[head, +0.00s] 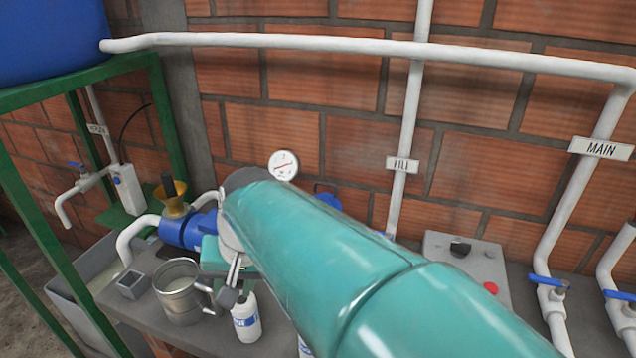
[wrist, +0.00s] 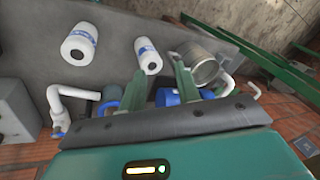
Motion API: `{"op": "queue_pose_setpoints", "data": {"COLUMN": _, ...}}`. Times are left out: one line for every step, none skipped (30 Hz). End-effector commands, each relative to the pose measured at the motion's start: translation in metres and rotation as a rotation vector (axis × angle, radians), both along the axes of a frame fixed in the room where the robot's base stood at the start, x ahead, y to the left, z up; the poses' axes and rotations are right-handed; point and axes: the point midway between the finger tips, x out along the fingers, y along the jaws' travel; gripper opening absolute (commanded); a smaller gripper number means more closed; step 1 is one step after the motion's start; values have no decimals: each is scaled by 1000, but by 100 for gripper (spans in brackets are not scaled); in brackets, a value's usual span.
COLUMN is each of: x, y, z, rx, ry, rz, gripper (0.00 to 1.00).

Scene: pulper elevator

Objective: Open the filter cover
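A blue pump body (head: 180,231) sits on the grey bench beside the wall, left of my teal arm in the head view. Blue parts (wrist: 167,97) also show behind my fingers in the wrist view. I cannot clearly pick out the filter cover; my arm hides part of this equipment. My gripper (wrist: 160,72) has two green fingers standing apart with nothing held between them. The fingers point toward the bench and the blue parts; I cannot tell whether they touch anything.
A metal mug (head: 180,290) and a white bottle (head: 246,318) stand on the bench. A brass funnel (head: 173,200) is by the pump. A grey control box (head: 465,262) is at right. White pipes, a gauge (head: 284,165) and a green frame (head: 58,210) crowd the space.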

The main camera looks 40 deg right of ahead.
Motion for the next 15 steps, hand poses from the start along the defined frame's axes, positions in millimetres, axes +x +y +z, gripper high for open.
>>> {"op": "queue_pose_setpoints", "data": {"x": 10, "y": -10, "z": -4, "rx": 52, "ry": 32, "rz": -74, "gripper": 33}}
{"op": "queue_pose_setpoints", "data": {"x": 16, "y": -14, "z": -5, "rx": 87, "ry": 50, "rz": -117, "gripper": 33}}
{"op": "queue_pose_setpoints", "data": {"x": 23, "y": -20, "z": -7, "rx": 131, "ry": 71, "rz": -172, "gripper": 33}}
{"op": "queue_pose_setpoints", "data": {"x": 29, "y": -25, "z": -8, "rx": 166, "ry": 86, "rz": -214, "gripper": 33}}
{"op": "queue_pose_setpoints", "data": {"x": 34, "y": -31, "z": -10, "rx": 202, "ry": 102, "rz": -256, "gripper": 33}}
{"op": "queue_pose_setpoints", "data": {"x": 42, "y": -38, "z": -12, "rx": 250, "ry": 121, "rz": -311, "gripper": 33}}
{"op": "queue_pose_setpoints", "data": {"x": 48, "y": -44, "z": -14, "rx": 286, "ry": 135, "rz": -352, "gripper": 33}}
{"op": "queue_pose_setpoints", "data": {"x": 53, "y": -50, "z": -15, "rx": 324, "ry": 149, "rz": -394, "gripper": 33}}
{"op": "queue_pose_setpoints", "data": {"x": 60, "y": -59, "z": -17, "rx": 374, "ry": 166, "rz": -447, "gripper": 33}}
{"op": "queue_pose_setpoints", "data": {"x": 65, "y": -66, "z": -19, "rx": 414, "ry": 179, "rz": -488, "gripper": 33}}
{"op": "queue_pose_setpoints", "data": {"x": 71, "y": -74, "z": -21, "rx": 454, "ry": 190, "rz": -527, "gripper": 33}}
{"op": "queue_pose_setpoints", "data": {"x": 77, "y": -84, "z": -23, "rx": 508, "ry": 206, "rz": -579, "gripper": 33}}
{"op": "queue_pose_setpoints", "data": {"x": 82, "y": -92, "z": -25, "rx": 549, "ry": 217, "rz": -619, "gripper": 33}}
{"op": "queue_pose_setpoints", "data": {"x": 86, "y": -101, "z": -26, "rx": 590, "ry": 226, "rz": -656, "gripper": 33}}
{"op": "queue_pose_setpoints", "data": {"x": 92, "y": -113, "z": -28, "rx": 648, "ry": 240, "rz": -706, "gripper": 33}}
